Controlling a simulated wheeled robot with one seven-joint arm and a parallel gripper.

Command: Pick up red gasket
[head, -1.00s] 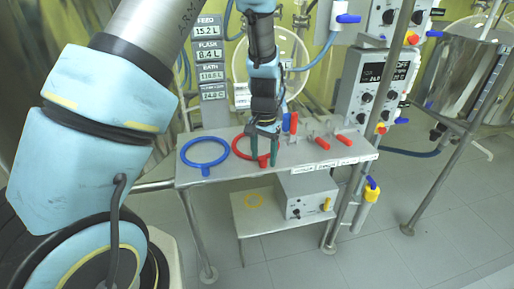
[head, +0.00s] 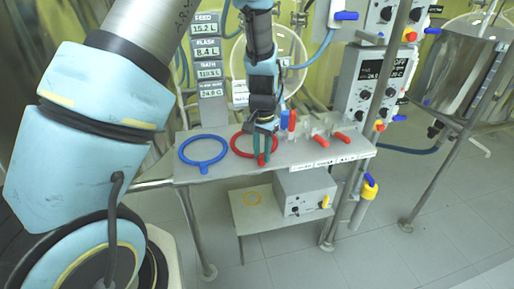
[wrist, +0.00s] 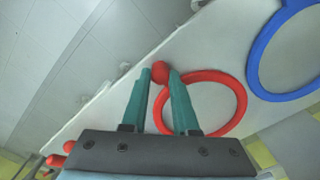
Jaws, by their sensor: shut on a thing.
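The red gasket (wrist: 238,90) is a ring with a short tab, on the grey bench shelf. In the head view the red gasket (head: 234,143) lies to the right of a blue ring (head: 203,151). My gripper (head: 263,162) reaches down from above at the gasket's tab. In the wrist view my gripper (wrist: 152,72), with green fingers, is shut on the tab's rounded red end (wrist: 160,72). The ring extends to the right behind the fingers, and part of it is hidden by them. Whether the gasket is clear of the shelf cannot be told.
The blue ring (wrist: 254,62) lies close to the gasket. Red-handled parts (head: 322,142) and a red and blue upright piece (head: 291,121) stand to the right on the shelf (head: 225,172).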

